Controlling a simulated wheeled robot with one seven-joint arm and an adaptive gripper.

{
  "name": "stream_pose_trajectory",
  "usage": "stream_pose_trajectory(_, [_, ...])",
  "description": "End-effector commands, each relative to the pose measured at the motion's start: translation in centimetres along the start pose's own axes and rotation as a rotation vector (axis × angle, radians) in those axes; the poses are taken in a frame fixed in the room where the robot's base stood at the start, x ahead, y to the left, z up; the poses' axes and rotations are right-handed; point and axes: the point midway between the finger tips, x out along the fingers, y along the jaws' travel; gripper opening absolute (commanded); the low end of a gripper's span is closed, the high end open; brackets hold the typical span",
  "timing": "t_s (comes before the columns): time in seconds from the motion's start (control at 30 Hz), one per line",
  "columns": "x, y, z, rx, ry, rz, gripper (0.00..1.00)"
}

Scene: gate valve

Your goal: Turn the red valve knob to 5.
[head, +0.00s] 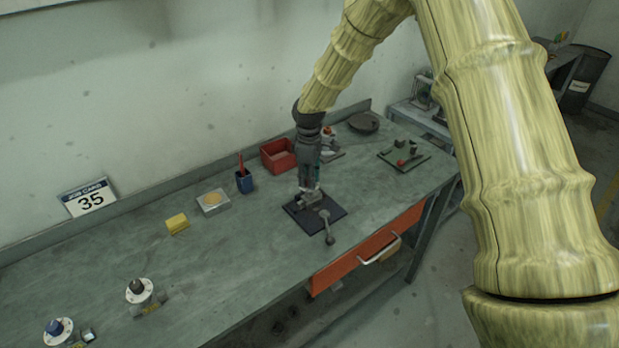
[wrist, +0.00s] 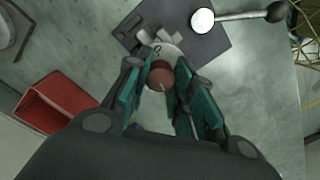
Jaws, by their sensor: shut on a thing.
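The red valve knob (wrist: 159,74) shows in the wrist view as a dark red round cap on a grey valve body (wrist: 160,45). My gripper (wrist: 158,69) has its two teal-padded fingers on either side of the knob and is shut on it. A small white line shows near the knob's lower edge; I cannot read a number on its dial. In the head view, my gripper (head: 310,193) points down over the dark base plate (head: 331,228), and it hides the knob there.
A lever with a ball end (head: 327,227) sits close beside the valve. Other valves (head: 139,290) are at front left. A tray of parts (head: 403,158) lies right.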

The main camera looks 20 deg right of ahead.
Motion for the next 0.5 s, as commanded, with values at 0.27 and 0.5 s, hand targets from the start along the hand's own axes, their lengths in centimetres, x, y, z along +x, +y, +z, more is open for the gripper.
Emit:
stream_pose_trajectory(0.27, [0.02, -0.04, 0.07, -0.259, 0.000, -0.003, 0.00])
stream_pose_trajectory(0.5, [-0.03, -0.02, 0.06, -0.486, 0.001, -0.002, 0.00])
